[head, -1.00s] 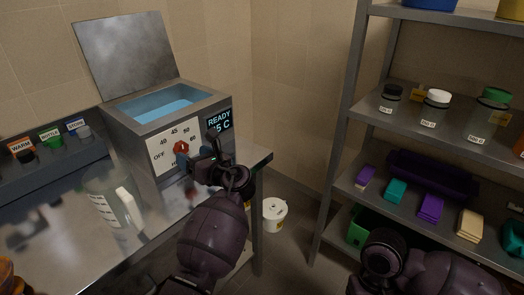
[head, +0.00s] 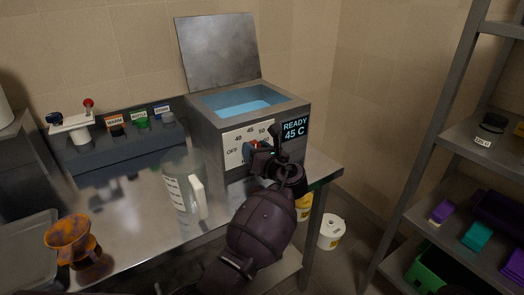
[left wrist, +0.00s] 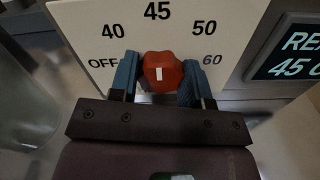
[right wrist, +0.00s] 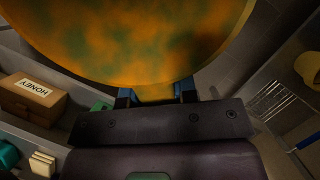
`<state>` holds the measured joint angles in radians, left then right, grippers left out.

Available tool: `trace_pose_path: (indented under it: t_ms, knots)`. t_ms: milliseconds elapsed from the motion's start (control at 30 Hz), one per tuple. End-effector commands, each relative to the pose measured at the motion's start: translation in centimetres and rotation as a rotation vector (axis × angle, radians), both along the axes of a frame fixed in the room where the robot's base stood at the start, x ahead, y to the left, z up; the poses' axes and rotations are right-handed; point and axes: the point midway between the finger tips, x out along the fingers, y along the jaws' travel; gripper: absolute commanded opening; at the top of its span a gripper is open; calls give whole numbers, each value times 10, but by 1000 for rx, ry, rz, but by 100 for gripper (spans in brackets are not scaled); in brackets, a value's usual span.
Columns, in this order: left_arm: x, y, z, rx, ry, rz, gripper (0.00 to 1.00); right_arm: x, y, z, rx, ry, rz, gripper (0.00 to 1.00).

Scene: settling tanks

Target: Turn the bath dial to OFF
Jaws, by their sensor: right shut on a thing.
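The bath (head: 240,160) is a grey metal tank of blue liquid with its lid raised. On its front a white dial plate (left wrist: 90,45) reads OFF, 40, 45, 50, 60. The red dial (left wrist: 163,70) has a white mark pointing up toward 45. The display (head: 294,129) reads READY 45 C. My left gripper (left wrist: 158,78) is open, with one blue finger on each side of the dial; contact is unclear. My right gripper (right wrist: 157,92) is shut on a large orange and green mottled thing (right wrist: 140,40); it is out of the head view.
A clear jug (head: 182,190) stands on the metal table left of my left arm. A mottled orange goblet-like thing (head: 70,242) stands at the front left. Shelves (head: 450,150) stand at right, with floor between. A HONEY box (right wrist: 32,98) shows in the right wrist view.

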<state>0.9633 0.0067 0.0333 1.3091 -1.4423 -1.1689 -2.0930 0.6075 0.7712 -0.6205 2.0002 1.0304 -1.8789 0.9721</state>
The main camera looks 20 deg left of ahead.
Motion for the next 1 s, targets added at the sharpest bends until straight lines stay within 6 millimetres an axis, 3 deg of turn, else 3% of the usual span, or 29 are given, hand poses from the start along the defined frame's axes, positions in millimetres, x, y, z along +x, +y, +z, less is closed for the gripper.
trace_pose_path:
  t_ms: [67,467,1000]
  knots:
    - [0,0,0,-1,1,0,20,0,0,0,0,0,0,4]
    - [0,0,1,-47,-60,1,20,2,0,6,0,-10,0,4]
    - [-1,0,0,-329,-422,1,20,7,0,23,0,-36,0,4]
